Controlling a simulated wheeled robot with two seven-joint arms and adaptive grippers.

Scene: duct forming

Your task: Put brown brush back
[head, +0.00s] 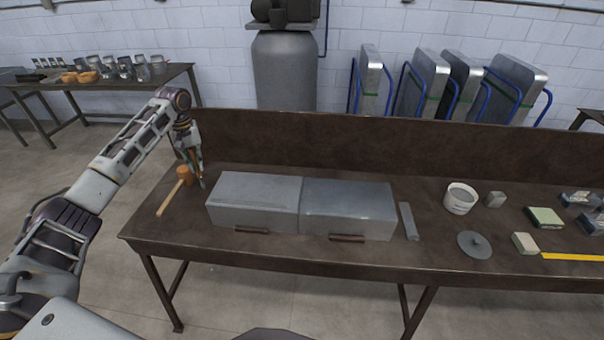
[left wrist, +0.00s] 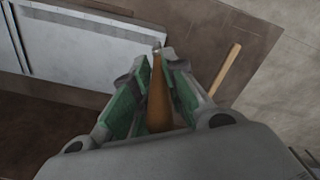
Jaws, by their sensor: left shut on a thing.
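My left gripper (head: 199,172) points down over the left end of the brown workbench (head: 160,238), beside a wooden mallet. It is shut on a slim, tapered brown thing, taken to be the brown brush (left wrist: 158,95), which sits between the green finger pads in the left wrist view. A small grey tip shows at its far end; no bristles can be made out. In the head view the fingers mostly hide it, and whether it touches the bench I cannot tell. My right gripper is not in view.
The mallet (head: 171,196) lies left of two grey metal boxes (head: 252,199) (head: 347,207). Brown bars show at the boxes' fronts. A white bucket (head: 460,198), a grey lid (head: 474,244) and blocks stand to the right. A raised back panel (head: 330,145) edges the bench.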

